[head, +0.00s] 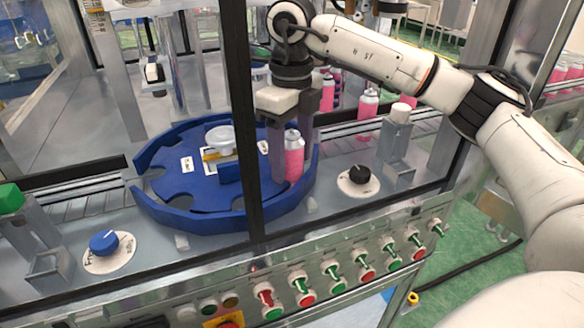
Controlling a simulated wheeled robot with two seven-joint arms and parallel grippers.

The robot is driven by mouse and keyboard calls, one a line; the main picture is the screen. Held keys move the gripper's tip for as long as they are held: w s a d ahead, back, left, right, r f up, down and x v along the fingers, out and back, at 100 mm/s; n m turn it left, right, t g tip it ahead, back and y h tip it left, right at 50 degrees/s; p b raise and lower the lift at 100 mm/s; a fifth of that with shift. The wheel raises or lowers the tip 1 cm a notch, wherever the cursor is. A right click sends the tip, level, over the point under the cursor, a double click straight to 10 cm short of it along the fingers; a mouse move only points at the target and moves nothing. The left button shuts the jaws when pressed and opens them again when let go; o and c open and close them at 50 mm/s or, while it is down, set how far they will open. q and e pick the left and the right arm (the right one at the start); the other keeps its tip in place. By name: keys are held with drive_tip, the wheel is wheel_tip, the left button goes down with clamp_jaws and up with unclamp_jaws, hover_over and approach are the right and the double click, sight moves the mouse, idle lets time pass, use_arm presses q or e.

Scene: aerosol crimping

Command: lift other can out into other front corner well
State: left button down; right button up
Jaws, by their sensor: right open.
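A pink can (293,158) with a silver top stands upright at the right side of the blue round turntable (190,183). My right gripper (290,165) points down around this can, one finger on its left and the other at its right and partly hidden behind it. The jaws are open, with the can between them. A grey metal well (396,172) stands at the right front corner, with a white-topped piece (400,113) above it. Another grey metal well (48,268) is at the left front corner, and its visible opening looks empty. My left gripper is not in view.
A dark frame post (244,120) stands in front of the turntable. A black knob (359,175) and a blue knob (104,242) sit on the deck. More pink cans (367,115) stand on the conveyor behind. A button panel (330,275) runs along the front.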

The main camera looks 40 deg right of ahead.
drive_tip(key=c, duration=1.1)
wheel_tip(320, 180, up, 10)
drive_tip(key=shift+r+p, duration=0.1)
drive_tip(key=shift+p, duration=0.45)
drive_tip(key=shift+c, duration=0.2)
